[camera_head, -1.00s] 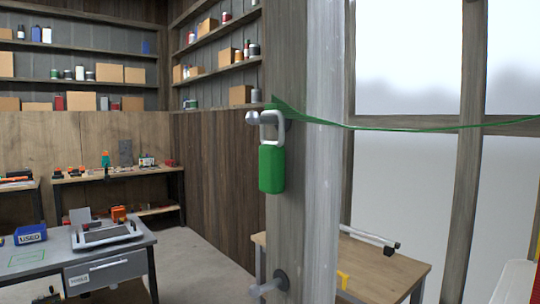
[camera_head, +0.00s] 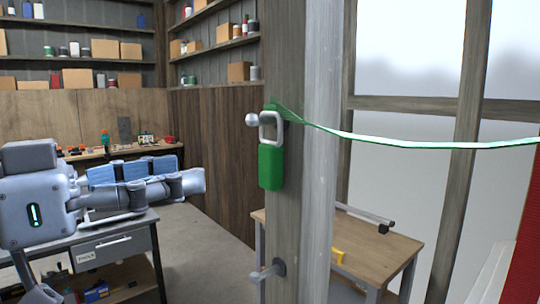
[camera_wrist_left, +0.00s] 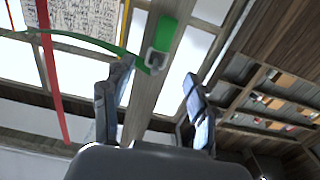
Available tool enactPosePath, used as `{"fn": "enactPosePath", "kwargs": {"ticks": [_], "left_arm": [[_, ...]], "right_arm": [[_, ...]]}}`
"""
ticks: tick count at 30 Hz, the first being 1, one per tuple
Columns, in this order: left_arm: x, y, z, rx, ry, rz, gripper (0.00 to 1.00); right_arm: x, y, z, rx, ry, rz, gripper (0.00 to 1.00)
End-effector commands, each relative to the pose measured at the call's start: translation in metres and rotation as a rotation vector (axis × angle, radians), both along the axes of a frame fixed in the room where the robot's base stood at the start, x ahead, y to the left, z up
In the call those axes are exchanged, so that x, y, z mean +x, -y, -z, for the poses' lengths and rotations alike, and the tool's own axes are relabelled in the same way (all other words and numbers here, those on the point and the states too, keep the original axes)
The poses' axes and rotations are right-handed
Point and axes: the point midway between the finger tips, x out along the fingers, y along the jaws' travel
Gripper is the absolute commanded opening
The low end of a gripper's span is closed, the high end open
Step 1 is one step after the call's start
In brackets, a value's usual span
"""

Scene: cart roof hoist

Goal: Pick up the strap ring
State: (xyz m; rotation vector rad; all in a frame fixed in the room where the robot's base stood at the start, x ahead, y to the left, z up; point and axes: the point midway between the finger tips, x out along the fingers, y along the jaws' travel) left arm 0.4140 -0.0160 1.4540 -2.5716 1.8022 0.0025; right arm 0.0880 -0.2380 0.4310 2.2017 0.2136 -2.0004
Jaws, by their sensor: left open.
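The strap ring (camera_head: 271,127), a pale metal loop with a green block (camera_head: 270,167) hanging below it, hangs at a peg on the wooden post (camera_head: 315,200). A green strap (camera_head: 420,143) runs from it to the right. My left gripper (camera_head: 190,172) is open and empty, pointing right, left of the ring and apart from it. In the left wrist view the ring (camera_wrist_left: 157,60) appears beyond and between the open fingertips (camera_wrist_left: 157,76), with the green strap (camera_wrist_left: 85,40) going off left. My right gripper is not in view.
A second peg (camera_head: 270,272) sticks out lower on the post. A wooden table (camera_head: 375,248) stands behind the post, and a grey workbench (camera_head: 115,240) lies below my left arm. Shelves (camera_head: 110,60) line the back wall. The space between gripper and post looks clear.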

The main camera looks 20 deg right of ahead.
Motion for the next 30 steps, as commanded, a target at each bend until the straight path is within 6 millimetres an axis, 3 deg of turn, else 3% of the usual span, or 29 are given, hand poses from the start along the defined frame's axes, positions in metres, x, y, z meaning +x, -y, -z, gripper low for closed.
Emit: {"fn": "enactPosePath", "kwargs": {"ticks": [9,17,25,30], "left_arm": [[0.02,0.058,-0.003,-0.002,0.0,0.004,0.58],[0.028,0.076,-0.003,-0.002,0.001,0.001,0.58],[0.043,0.112,-0.003,-0.003,0.0,0.002,0.58],[0.047,0.119,-0.001,-0.004,0.001,0.0,0.58]], "right_arm": [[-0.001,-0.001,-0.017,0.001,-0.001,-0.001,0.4],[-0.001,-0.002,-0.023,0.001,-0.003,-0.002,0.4],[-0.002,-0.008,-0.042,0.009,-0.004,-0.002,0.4],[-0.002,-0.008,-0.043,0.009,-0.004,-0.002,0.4]]}}
